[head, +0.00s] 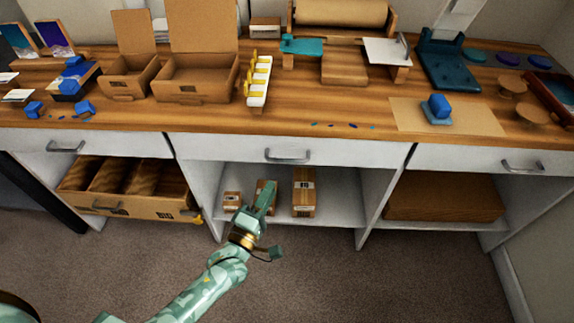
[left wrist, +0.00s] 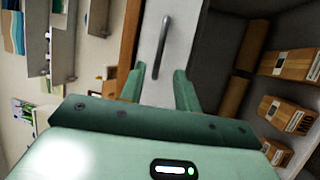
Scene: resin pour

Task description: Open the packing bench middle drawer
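The packing bench middle drawer (head: 340,152) is a white front under the wooden top, and it looks closed. Its grey bar handle (head: 287,157) sits at the middle of the front. My left gripper (head: 264,197) is below and slightly left of the handle, in front of the open shelf. In the left wrist view the gripper (left wrist: 159,72) is open and empty. The handle (left wrist: 162,46) shows ahead between its fingers and looks apart from them. The drawer front (left wrist: 178,45) fills the middle of that view. My right gripper is in neither view.
Small cartons (head: 304,192) stand on the shelf below the drawer. A cardboard bin (head: 130,203) is at lower left and a brown stack (head: 445,197) at lower right. Left and right drawers have handles (head: 66,147) (head: 523,166). Carpet in front is clear.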

